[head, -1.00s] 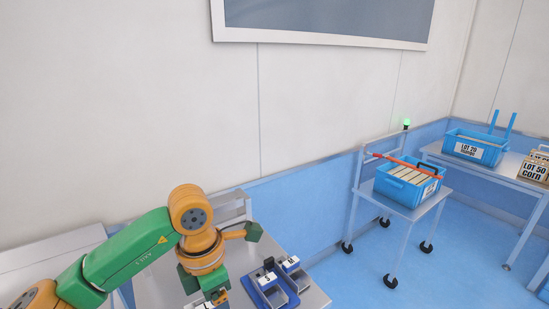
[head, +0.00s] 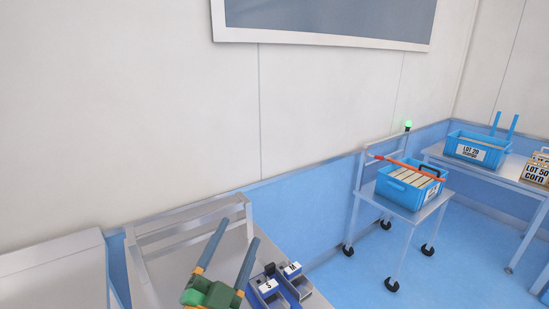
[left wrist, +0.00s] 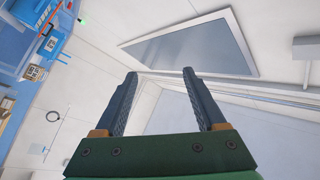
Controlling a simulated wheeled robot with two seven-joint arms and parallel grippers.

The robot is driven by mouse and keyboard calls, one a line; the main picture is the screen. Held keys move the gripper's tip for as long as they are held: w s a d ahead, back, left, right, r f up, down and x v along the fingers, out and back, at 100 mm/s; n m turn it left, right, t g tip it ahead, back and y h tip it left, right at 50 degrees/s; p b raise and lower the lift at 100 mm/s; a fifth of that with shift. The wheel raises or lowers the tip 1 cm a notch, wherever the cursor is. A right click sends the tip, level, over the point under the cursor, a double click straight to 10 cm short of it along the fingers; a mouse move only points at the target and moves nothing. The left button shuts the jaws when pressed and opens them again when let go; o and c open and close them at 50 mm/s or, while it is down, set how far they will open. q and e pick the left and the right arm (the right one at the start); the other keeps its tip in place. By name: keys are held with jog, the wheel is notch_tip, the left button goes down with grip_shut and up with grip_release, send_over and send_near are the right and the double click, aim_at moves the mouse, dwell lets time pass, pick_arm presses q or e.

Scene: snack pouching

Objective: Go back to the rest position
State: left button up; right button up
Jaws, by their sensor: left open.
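My left gripper (head: 230,255) is at the bottom of the head view, over the grey table (head: 180,232). Its two dark fingers point up and stand apart with nothing between them. In the left wrist view the same gripper (left wrist: 160,98) is open and empty, with the wall and a framed panel beyond it. My left arm behind the gripper is out of the head view. My right gripper does not show.
Blue bins (head: 280,287) marked S and M stand right of my left gripper. A wheeled cart (head: 440,198) holds a blue crate (head: 412,197) of pouches. A far table carries a blue LOT 20 crate (head: 470,155) and a LOT 50 corn box (head: 537,172). Blue floor lies between.

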pick_arm(q)
jog(key=s+a+f+n+g+y, duration=0.2)
jog(key=s+a+f+g, duration=0.1)
jog(key=f, duration=0.4)
jog(key=s+a+f+n+g+y, duration=0.2)
jog(key=s+a+f+n+g, duration=0.1)
jog(key=f, duration=0.5)
jog(key=s+a+f+n+g+y, duration=0.2)
jog(key=s+f+g, duration=0.3)
jog(key=f, duration=0.3)
jog(key=shift+s+a+f+n, duration=0.15)
jog(key=shift+a+n, duration=0.5)
jog(key=shift+n, duration=0.05)
jog(key=s+f+n+g, duration=0.1)
jog(key=s+f+g, duration=0.45)
jog(key=s, duration=0.55)
jog(key=s+f+g+b, duration=0.1)
jog(key=s+f+b, duration=0.15)
jog(key=f, duration=1.05)
jog(key=s+f+g+b, duration=0.1)
jog(key=f+b, duration=0.3)
jog(key=f, duration=0.9)
jog(key=s+a+f+b, duration=0.2)
jog(key=s+f+b, duration=0.1)
jog(key=s+f, duration=0.8)
jog(key=shift+s+a+f+g+b, duration=0.25)
jog(key=shift+a+g+b, duration=0.1)
jog(key=shift+g, duration=0.1)
